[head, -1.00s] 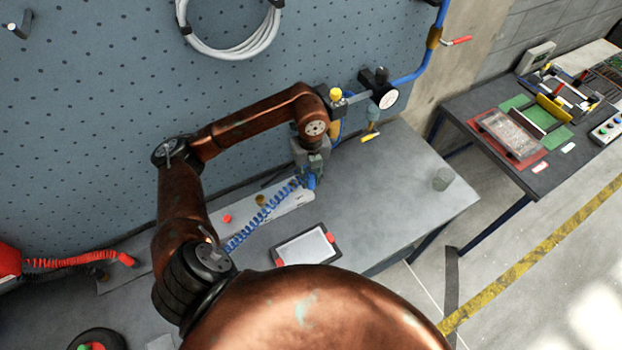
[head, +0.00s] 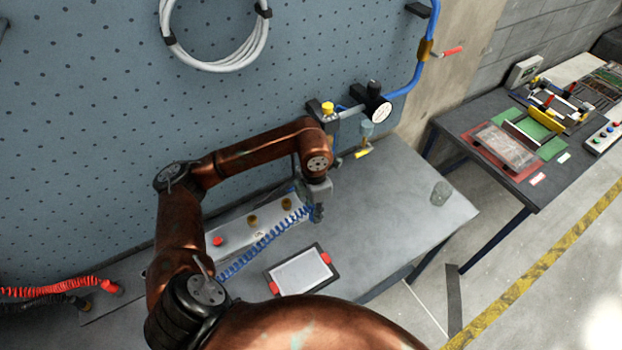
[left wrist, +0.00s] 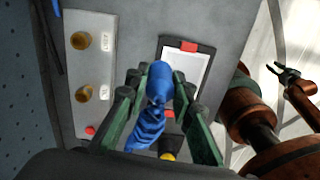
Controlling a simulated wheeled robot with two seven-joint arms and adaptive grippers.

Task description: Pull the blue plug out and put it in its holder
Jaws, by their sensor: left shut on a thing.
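My left gripper (head: 318,213) hangs over the bench, just off the right end of a pale panel (head: 236,231). In the left wrist view (left wrist: 158,85) its green fingers are shut on the blue plug (left wrist: 159,76). The plug's coiled blue cord (head: 254,252) runs back leftward over the panel's front edge. Two brass sockets, one at the left (head: 253,220) and one at the right (head: 286,203), show on the panel with nothing in them. I cannot tell which thing is the plug's holder. My right gripper (left wrist: 285,72) shows small in the left wrist view, its jaws apart.
A red button (head: 218,241) is on the panel. A gauge and valve (head: 374,108) stand behind on the pegboard.

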